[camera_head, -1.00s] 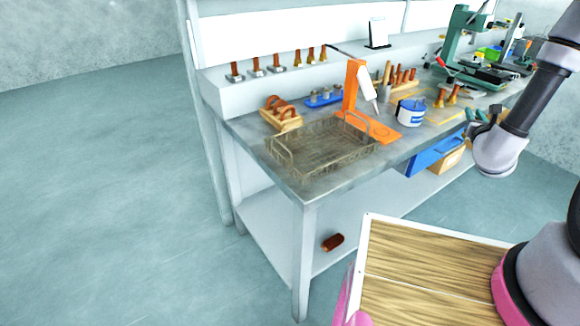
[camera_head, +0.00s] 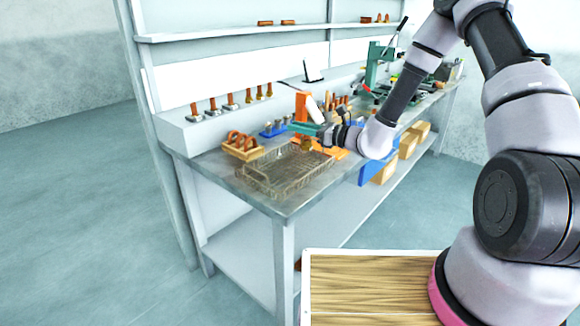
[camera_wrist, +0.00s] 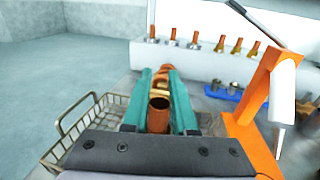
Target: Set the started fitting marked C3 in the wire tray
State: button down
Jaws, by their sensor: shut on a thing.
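My gripper (camera_head: 300,128) reaches in from the right over the bench, above the back right part of the wire tray. Its teal jaws, also in the wrist view (camera_wrist: 163,92), are shut on a copper and brass fitting (camera_wrist: 159,108). The fitting's open pipe end faces the wrist camera. No C3 mark can be read on it. The wire tray (camera_head: 262,187) is a shallow mesh basket near the bench's front left corner and looks empty. In the wrist view the tray (camera_wrist: 62,145) shows at lower left, partly hidden by my gripper.
An orange stand (camera_wrist: 250,110) is close on the right in the wrist view. A wooden rack with copper bends (camera_head: 243,152) stands behind the tray. A blue holder (camera_head: 273,131) is beside that rack. Several fittings (camera_head: 230,101) stand on the rear ledge.

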notch_tip(320, 180, down, 9)
jog(key=shift+f, duration=0.1)
dwell(0.3)
jog(key=c, duration=0.7)
grip_release()
jog(key=shift+f, duration=0.1)
